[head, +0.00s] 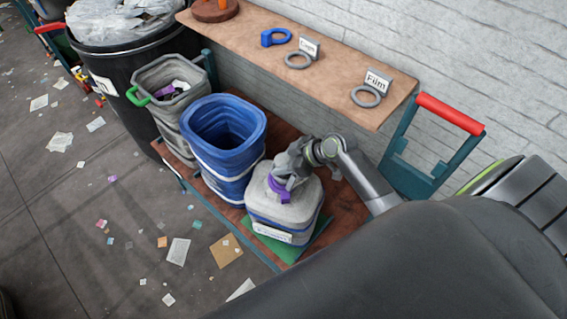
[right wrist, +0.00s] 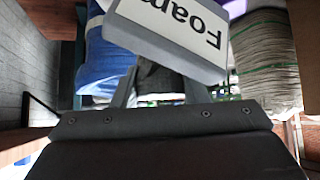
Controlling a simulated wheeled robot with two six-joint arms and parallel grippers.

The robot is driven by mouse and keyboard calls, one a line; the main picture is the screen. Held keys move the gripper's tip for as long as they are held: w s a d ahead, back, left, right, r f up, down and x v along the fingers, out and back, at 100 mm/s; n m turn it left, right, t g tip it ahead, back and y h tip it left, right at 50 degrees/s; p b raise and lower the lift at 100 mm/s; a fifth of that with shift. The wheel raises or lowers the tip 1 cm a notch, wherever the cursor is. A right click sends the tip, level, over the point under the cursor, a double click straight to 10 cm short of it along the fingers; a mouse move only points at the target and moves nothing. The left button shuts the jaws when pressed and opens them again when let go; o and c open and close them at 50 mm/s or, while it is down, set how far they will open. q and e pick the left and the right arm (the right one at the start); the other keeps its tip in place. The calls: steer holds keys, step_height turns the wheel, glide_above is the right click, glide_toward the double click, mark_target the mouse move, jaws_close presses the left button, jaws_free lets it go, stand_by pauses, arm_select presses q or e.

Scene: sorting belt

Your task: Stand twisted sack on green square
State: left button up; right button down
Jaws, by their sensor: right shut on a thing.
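The twisted sack (head: 300,213) is pale grey with a blue band low down, a white label on its front and a purple tie (head: 279,190) at its twisted neck. It stands upright, apparently resting on the green square (head: 290,252), whose front and right edges show around its base. My right gripper (head: 288,174) is shut on the sack's neck from above; its fingertips are partly hidden. In the right wrist view a plate marked "Foam" (right wrist: 180,30) covers much of the space ahead of the fingers. My left gripper is not in view.
A blue bin (head: 225,130) stands close to the sack's left, with a grey bin (head: 172,88) beyond. A wooden shelf (head: 330,68) with rings and tags runs behind. A teal frame with a red handle (head: 450,114) is at right. Litter covers the floor at left.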

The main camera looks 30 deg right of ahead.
steer(key=shift+r, duration=0.15)
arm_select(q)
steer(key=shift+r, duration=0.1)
arm_select(e)
steer(key=shift+s, duration=0.15)
steer(key=c, duration=0.9)
jaws_free()
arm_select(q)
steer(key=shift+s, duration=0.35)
arm_select(e)
steer(key=shift+o, duration=0.2)
steer(key=shift+s+d, duration=0.1)
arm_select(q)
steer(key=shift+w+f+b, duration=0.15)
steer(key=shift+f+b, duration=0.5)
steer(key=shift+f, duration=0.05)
arm_select(e)
steer(key=v, duration=1.2)
